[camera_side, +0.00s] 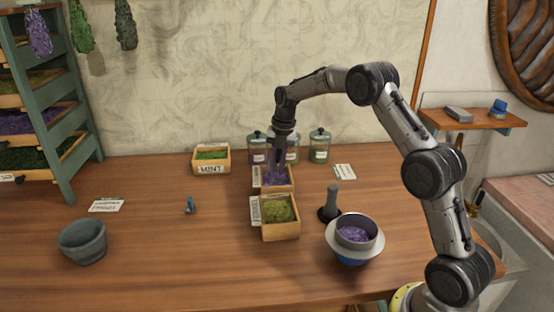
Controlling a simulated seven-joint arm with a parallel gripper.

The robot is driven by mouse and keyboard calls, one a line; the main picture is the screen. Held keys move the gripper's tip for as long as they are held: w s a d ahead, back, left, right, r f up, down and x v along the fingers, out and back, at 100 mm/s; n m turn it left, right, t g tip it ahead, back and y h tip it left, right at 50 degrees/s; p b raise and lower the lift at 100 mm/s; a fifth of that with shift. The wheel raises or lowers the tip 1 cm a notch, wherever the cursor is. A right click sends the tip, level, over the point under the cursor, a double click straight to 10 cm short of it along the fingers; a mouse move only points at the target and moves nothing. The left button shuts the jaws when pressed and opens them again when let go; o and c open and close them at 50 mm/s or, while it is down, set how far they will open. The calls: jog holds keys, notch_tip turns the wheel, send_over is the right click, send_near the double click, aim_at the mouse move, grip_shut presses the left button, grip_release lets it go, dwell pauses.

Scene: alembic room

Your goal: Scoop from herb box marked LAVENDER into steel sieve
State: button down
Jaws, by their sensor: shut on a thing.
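The herb box with purple lavender (289,188) stands mid-table, its label turned sideways and too small to read. My gripper (277,163) points straight down over this box, its tip at the purple herb. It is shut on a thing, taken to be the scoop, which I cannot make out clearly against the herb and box. The steel sieve (373,239) sits at the front right on a wide pale rim above a blue bowl (350,260). Purple herb (354,233) lies inside the sieve.
A box of green herb (281,236) stands just in front of the lavender box, and the MINT box (211,168) behind left. Glass jars (320,147) stand behind. A dark pestle-like tool (332,199) stands between boxes and sieve. A grey mortar (83,241) is far left; the left table is mostly clear.

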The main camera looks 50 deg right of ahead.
jog(key=shift+f, duration=2.95)
jog(key=shift+s+a, duration=0.1)
jog(key=shift+s+a, duration=0.7)
jog(key=shift+a, duration=0.1)
jog(key=shift+r, duration=4.2)
jog(key=shift+s+f, duration=0.1)
